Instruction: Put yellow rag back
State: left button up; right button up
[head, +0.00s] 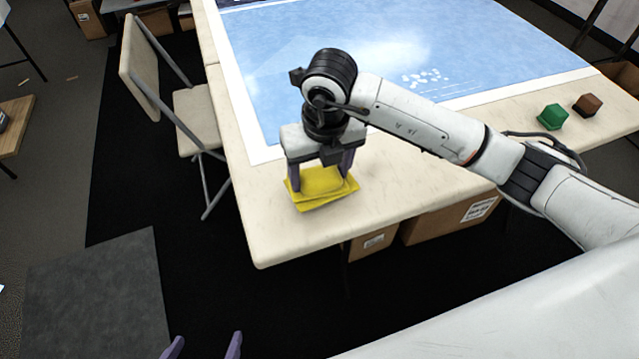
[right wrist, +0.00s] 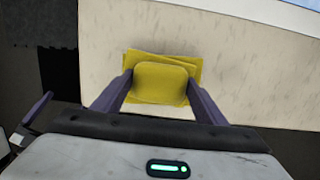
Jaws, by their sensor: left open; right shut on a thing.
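The yellow rag (head: 322,182) is a folded stack near the front left corner of the cream table. My right gripper (head: 321,178) is over it, pointing down, with its purple fingers on either side of the upper layer. In the right wrist view the rag (right wrist: 161,82) sits between the two fingers of my right gripper (right wrist: 160,88), and the lower layers stick out around it. I cannot tell whether the rag is lifted off the table. My left gripper (head: 203,347) shows only its purple fingertips at the bottom edge, apart and empty.
The cream table (head: 262,225) carries a blue and white sheet (head: 300,40) with small white pieces on it. A green block (head: 552,117) and a brown block (head: 587,105) stand at the right. A folding chair (head: 195,115) is at the left. Cardboard boxes (head: 445,220) are under the table.

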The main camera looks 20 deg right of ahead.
aim_at(319, 186)
jog(key=shift+f, duration=1.75)
jog(key=shift+f, duration=0.15)
jog(key=o, duration=0.9)
jog(key=shift+o, duration=0.2)
jog(key=r, duration=0.4)
jog(key=s+r, duration=0.1)
jog(key=r, duration=0.7)
jog(key=shift+s+r, duration=0.15)
jog(key=shift+s, duration=0.25)
